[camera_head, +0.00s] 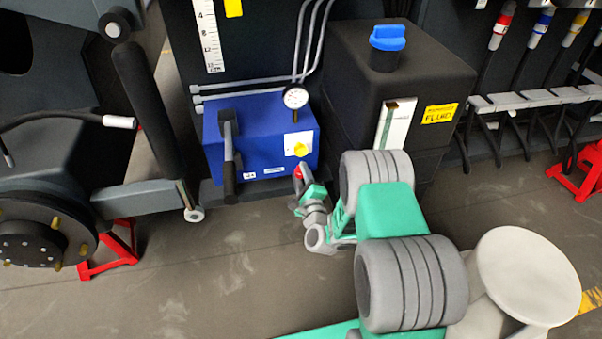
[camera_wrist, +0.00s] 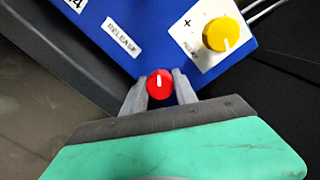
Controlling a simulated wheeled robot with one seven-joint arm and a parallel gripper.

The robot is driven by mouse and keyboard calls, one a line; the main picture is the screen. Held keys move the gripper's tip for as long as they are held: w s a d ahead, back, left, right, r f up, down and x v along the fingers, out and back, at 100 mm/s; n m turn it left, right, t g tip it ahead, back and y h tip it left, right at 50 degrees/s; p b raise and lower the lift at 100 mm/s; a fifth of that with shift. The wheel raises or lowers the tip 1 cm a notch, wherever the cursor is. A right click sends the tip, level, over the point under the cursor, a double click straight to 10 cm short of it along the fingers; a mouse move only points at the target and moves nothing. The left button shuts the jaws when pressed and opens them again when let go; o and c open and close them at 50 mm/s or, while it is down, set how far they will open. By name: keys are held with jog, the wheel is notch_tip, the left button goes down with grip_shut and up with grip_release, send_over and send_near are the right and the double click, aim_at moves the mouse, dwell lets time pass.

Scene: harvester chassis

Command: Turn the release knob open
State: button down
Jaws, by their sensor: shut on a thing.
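The red release knob (camera_wrist: 160,84) is a small round knob with a white mark, at the lower edge of the blue pump box (camera_wrist: 140,22). The white RELEASE label (camera_wrist: 121,37) is on the box face near it. My gripper (camera_wrist: 160,91) has one finger on each side of the red knob and is shut on it. In the head view my gripper (camera_head: 299,180) reaches the lower right of the blue box (camera_head: 262,150), with a bit of the red knob (camera_head: 298,172) showing.
A yellow knob (camera_wrist: 222,34) on a white plate sits close by on the same box. A dark pump handle (camera_head: 229,150) sticks out at the box's left. A black fluid tank (camera_head: 440,80) with a blue cap (camera_head: 387,38) stands to the right. A gauge (camera_head: 295,97) tops the box.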

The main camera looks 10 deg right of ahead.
jog(key=n+p, duration=0.1)
jog(key=n, duration=0.2)
jog(key=shift+a+n, duration=0.1)
jog(key=shift+n, duration=0.2)
jog(key=n+p, duration=0.1)
jog(key=n, duration=0.2)
jog(key=shift+n, duration=0.3)
jog(key=n+p, duration=0.2)
jog(key=n, duration=0.2)
jog(key=shift+p, duration=0.4)
jog(key=n+p, duration=0.1)
jog(key=n, duration=0.2)
jog(key=shift+n+h+p, duration=0.4)
jog(key=n+p, duration=0.1)
jog(key=n, duration=0.4)
jog(key=shift+f, duration=0.15)
jog(key=n, duration=0.5)
jog(key=shift+p, duration=0.3)
